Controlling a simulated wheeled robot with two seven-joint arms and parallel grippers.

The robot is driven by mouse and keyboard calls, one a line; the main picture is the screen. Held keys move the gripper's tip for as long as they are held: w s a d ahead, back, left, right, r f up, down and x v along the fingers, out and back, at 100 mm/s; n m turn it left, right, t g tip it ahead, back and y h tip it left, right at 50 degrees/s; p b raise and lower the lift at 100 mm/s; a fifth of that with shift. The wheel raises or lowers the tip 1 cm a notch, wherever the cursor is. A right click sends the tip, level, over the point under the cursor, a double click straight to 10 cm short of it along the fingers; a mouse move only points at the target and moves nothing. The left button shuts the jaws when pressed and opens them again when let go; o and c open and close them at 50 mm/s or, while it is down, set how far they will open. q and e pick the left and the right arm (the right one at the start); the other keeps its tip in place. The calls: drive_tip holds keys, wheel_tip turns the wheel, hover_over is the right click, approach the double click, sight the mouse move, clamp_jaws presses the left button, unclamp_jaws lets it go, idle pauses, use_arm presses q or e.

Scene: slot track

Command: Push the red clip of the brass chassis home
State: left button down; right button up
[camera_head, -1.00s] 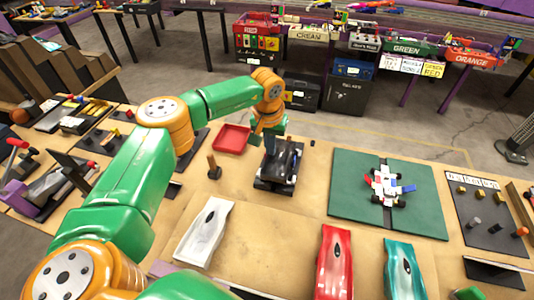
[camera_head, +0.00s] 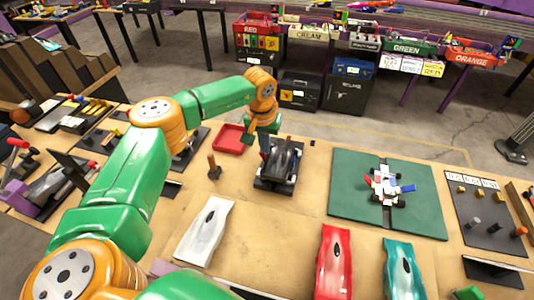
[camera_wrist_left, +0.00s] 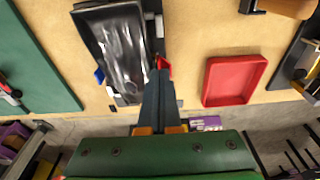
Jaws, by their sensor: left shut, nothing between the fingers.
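A car with a dark, glossy body (camera_head: 286,155) sits on a black stand (camera_head: 262,184) at the middle of the table; it also shows in the left wrist view (camera_wrist_left: 122,50). A red clip (camera_wrist_left: 165,64) sticks out at its side in the left wrist view, and a blue clip (camera_wrist_left: 99,76) shows on the opposite side. I cannot see brass colour on this chassis. My left gripper (camera_head: 264,146) is shut and empty at the car's left side. In the left wrist view its fingertips (camera_wrist_left: 160,72) are right by the red clip; I cannot tell whether they touch.
A red tray (camera_head: 229,139) lies left of the gripper, and a wooden-handled tool (camera_head: 214,170) stands nearby. A green mat (camera_head: 345,190) on the right bears a pale chassis (camera_head: 384,181) with red and blue parts. White (camera_head: 206,230), red (camera_head: 335,262) and teal (camera_head: 403,268) car bodies lie in front.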

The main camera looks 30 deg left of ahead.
use_arm(q)
drive_tip(key=shift+s+a+f, duration=0.1)
drive_tip(key=shift+s+a, duration=0.05)
drive_tip(key=shift+a, duration=0.3)
wheel_tip(320, 180, up, 8)
drive_tip(key=p, duration=0.6)
drive_tip(key=shift+p, duration=0.4)
idle(2.3)
idle(0.5)
